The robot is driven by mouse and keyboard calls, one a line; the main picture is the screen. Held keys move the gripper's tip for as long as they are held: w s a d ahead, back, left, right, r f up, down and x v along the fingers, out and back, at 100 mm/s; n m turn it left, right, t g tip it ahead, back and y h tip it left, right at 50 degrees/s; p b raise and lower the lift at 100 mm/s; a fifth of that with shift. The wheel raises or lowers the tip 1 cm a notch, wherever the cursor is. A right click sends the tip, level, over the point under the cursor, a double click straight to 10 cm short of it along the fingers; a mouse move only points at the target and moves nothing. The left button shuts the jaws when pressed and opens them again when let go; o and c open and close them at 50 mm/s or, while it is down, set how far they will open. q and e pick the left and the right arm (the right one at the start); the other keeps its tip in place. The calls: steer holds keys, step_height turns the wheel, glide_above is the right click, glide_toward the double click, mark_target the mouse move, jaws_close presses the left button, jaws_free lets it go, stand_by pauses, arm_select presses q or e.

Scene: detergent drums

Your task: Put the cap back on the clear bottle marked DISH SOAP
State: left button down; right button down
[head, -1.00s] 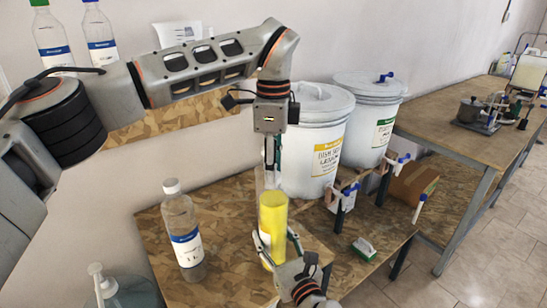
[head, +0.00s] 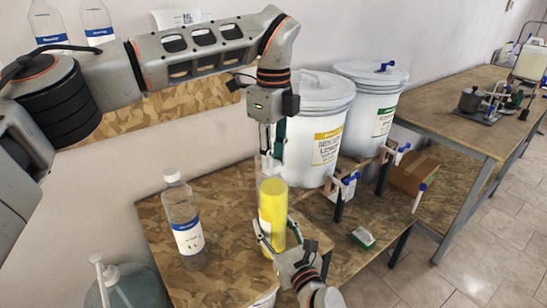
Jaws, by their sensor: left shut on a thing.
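A clear bottle of yellow liquid (head: 272,208) stands upright near the front edge of the wooden table; I cannot read its label. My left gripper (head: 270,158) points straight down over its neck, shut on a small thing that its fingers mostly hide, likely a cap. Whether that thing touches the neck is not clear. My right gripper (head: 276,234) comes in from the bottom with a finger on each side of the yellow bottle's lower part. I cannot tell whether these fingers press on it.
A clear bottle with a white cap and blue label (head: 182,215) stands to the left. A pump bottle (head: 120,285) is at lower left. Two white drums (head: 317,120) (head: 372,105) with taps stand behind at right. A green-and-white brush (head: 363,238) lies at right front.

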arm_select(q)
steer(key=m, duration=2)
steer(key=shift+f, duration=0.1)
steer(key=m, duration=0.6)
steer(key=c, duration=1.8)
jaws_free()
steer(key=shift+o, duration=0.2)
steer(key=shift+r, duration=2.3)
